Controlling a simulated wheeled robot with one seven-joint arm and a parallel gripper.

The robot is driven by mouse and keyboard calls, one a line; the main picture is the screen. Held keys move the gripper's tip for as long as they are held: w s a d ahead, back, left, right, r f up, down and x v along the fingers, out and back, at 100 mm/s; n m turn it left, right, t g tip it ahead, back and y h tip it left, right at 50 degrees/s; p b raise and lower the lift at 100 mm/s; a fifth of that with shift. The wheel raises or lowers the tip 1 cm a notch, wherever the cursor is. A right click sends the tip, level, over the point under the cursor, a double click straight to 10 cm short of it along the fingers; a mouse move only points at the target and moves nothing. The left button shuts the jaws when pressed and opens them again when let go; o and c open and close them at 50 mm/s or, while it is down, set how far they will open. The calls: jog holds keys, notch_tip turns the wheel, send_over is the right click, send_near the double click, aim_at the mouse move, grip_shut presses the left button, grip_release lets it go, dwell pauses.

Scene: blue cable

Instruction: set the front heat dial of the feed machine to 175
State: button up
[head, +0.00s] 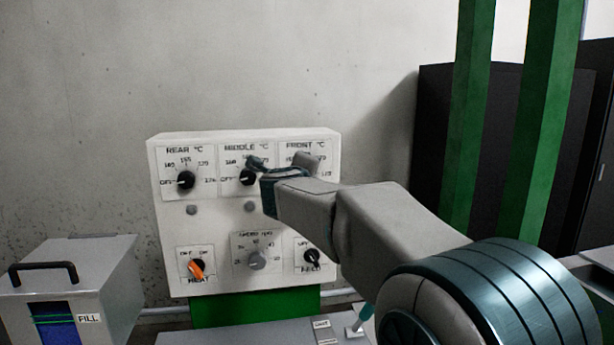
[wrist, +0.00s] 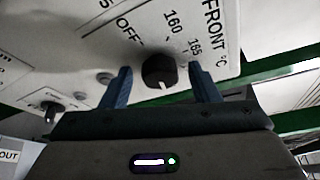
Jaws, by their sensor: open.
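The feed machine's white panel (head: 222,220) stands against the wall in the head view. The front dial is mostly hidden there by my gripper (head: 280,166). In the wrist view the front dial's black knob (wrist: 160,71) sits between the two blue fingers of my gripper (wrist: 160,88). The fingers are open, one on each side, with a gap to the knob. A short white mark shows on the knob's lower part. Printed marks OFF, 160 and 165 show near it; 175 is not readable, so the exact setting cannot be told.
The rear dial (head: 186,180) and middle dial (head: 247,178) are to the left. Below are the orange heat switch (head: 196,268), grey speed knob (head: 257,260) and black feed knob (head: 311,257). A lidded FILL bin (head: 100,262) stands at left, green posts (head: 470,110) at right.

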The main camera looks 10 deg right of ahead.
jog(key=b+v, duration=0.1)
jog(key=v, duration=1.2)
jog(key=shift+s+a, duration=0.25)
jog(key=shift+s, duration=0.05)
jog(key=shift+r, duration=0.1)
jog(key=s+a+f+n+g+y, duration=0.25)
jog(key=f+n+y, duration=0.35)
jog(key=n, duration=0.4)
jog(key=s+a+f+n+g+y, duration=0.1)
jog(key=s+f+n+y, duration=0.3)
jog(key=f+n, duration=0.5)
jog(key=s+d+f+n+g+h, duration=0.2)
jog(key=s+d+f+n+g, duration=0.1)
jog(key=s+f, duration=0.5)
jog(key=s+d+f+n+g+h, duration=0.2)
jog(key=s+d+f+n+g, duration=0.2)
jog(key=s, duration=0.5)
notch_tip(320, 180, down, 4)
jog(key=shift+s+d+r+g, duration=0.15)
jog(key=shift+s+d+g, duration=0.25)
jog(key=shift+d+g, duration=0.7)
